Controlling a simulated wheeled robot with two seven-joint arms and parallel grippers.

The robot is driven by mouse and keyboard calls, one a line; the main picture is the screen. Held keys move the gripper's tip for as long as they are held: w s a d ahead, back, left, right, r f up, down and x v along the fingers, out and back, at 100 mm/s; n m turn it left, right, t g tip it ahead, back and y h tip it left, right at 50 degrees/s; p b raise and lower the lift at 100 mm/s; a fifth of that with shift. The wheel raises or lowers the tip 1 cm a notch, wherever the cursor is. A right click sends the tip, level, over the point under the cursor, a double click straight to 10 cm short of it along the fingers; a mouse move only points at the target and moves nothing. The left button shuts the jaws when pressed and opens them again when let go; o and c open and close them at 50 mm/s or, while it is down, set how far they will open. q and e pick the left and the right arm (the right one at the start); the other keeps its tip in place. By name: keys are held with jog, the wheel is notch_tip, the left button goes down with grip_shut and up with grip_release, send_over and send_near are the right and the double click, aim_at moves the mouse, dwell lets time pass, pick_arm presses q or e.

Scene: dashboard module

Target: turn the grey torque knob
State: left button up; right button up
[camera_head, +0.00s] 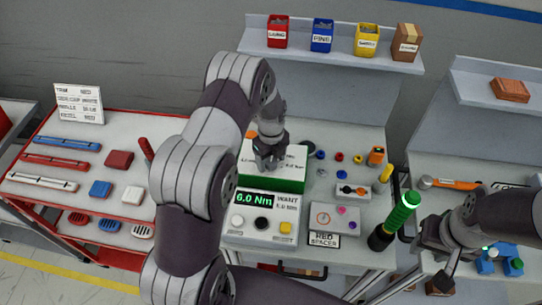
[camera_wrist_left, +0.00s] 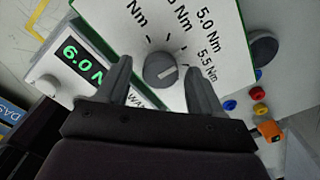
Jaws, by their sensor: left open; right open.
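The grey torque knob (camera_wrist_left: 160,70) is in the left wrist view, on a white dial panel (camera_wrist_left: 222,70) with printed Nm marks, among them 5.0 and 5.5. A pale pointer line shows on its face. My left gripper (camera_wrist_left: 162,82) is open, with one finger on each side of the knob and visible gaps between. In the head view my left gripper (camera_head: 268,163) is over the green-edged dial box (camera_head: 260,181) and hides the knob. A display (camera_head: 262,200) beside the box reads 6.0 Nm. My right gripper (camera_head: 438,258) is open and away at the right.
A grey console with buttons (camera_head: 258,228) stands in front of the dial box. A green-lit cylinder (camera_head: 402,213) stands between it and my right gripper. Several small coloured knobs (camera_head: 339,157) lie right of the box. A red-edged tray table (camera_head: 85,175) is at left.

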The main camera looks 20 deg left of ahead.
pick_arm(q)
jog(key=c, duration=1.1)
jog(key=shift+o, duration=0.2)
jog(key=n+b, duration=0.1)
jog(key=n, duration=0.2)
jog(key=shift+w+n, duration=0.1)
jog(key=shift+n, duration=0.2)
jog(key=n+b, duration=0.1)
jog(key=n, duration=0.2)
jog(key=shift+n, duration=0.3)
jog(key=n, duration=0.4)
jog(key=shift+n+b, duration=0.3)
jog(key=shift+b, duration=0.1)
jog(key=shift+n, duration=1.9)
